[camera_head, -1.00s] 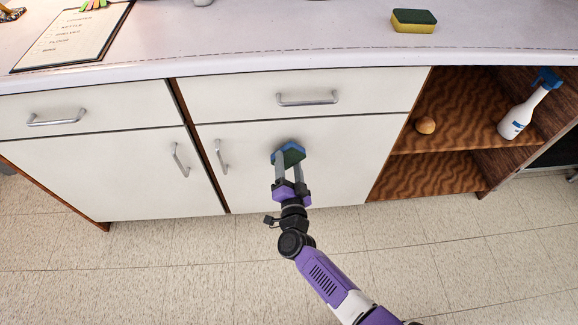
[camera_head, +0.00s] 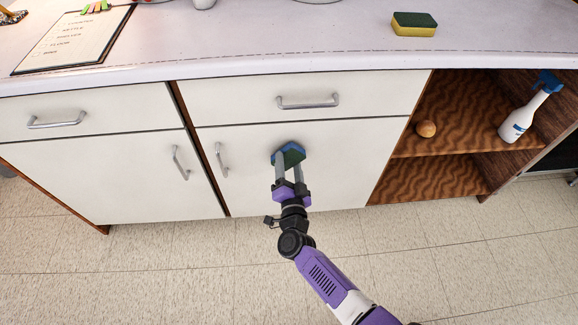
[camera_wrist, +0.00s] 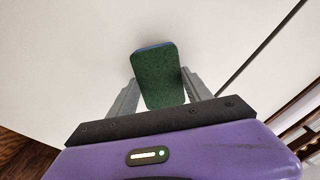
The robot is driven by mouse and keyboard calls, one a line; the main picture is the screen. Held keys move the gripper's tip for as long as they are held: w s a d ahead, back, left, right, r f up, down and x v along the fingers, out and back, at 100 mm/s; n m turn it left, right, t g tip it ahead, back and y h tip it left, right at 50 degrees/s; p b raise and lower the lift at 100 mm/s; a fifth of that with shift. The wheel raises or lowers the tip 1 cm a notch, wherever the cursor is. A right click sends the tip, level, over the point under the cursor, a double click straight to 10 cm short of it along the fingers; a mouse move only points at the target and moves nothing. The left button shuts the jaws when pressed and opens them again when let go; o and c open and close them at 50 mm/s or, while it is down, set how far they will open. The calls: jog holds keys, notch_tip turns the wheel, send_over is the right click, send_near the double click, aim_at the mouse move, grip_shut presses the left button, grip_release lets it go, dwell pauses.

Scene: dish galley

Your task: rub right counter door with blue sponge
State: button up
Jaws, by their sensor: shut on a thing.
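My gripper (camera_head: 288,172) is shut on the blue sponge (camera_head: 290,151), which has a dark green face and a blue body. In the wrist view the sponge (camera_wrist: 158,78) sits between both fingers, its green side toward me. My gripper reaches to the right counter door (camera_head: 325,165), a white panel with an upright metal handle (camera_head: 221,160) on its left side. The sponge is at the middle-left of the door, right of the handle. It appears to be against the door, but the contact face is hidden.
A drawer (camera_head: 300,97) with a bar handle is above the door. The left door (camera_head: 110,175) is shut. Open shelves (camera_head: 440,175) at right hold a round brown object (camera_head: 426,129) and a spray bottle (camera_head: 525,112). A yellow-green sponge (camera_head: 414,24) and a clipboard (camera_head: 75,38) lie on the counter.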

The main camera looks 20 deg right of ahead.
aim_at(301, 160)
jog(key=shift+w+d, duration=0.2)
jog(key=shift+w, duration=0.3)
jog(key=shift+s+d, duration=0.3)
jog(key=shift+d, duration=0.4)
jog(key=shift+s+d, duration=0.25)
jog(key=shift+d, duration=0.95)
jog(key=shift+w+a+r, duration=0.1)
jog(key=shift+w+a, duration=0.2)
jog(key=shift+a, duration=0.4)
jog(key=shift+w+a+r, duration=0.1)
jog(key=shift+w+a, duration=0.25)
jog(key=shift+a, duration=0.4)
jog(key=shift+w+a+r, duration=0.1)
jog(key=shift+w+a, duration=0.2)
jog(key=shift+a, duration=0.4)
jog(key=shift+d+f+p+v, duration=0.15)
jog(key=shift+p+v, duration=0.45)
jog(key=shift+v, duration=0.95)
jog(key=shift+d+f+p+v, duration=0.15)
jog(key=shift+p+v, duration=0.45)
jog(key=shift+v, duration=0.95)
jog(key=shift+s, duration=0.1)
jog(key=shift+s, duration=0.1)
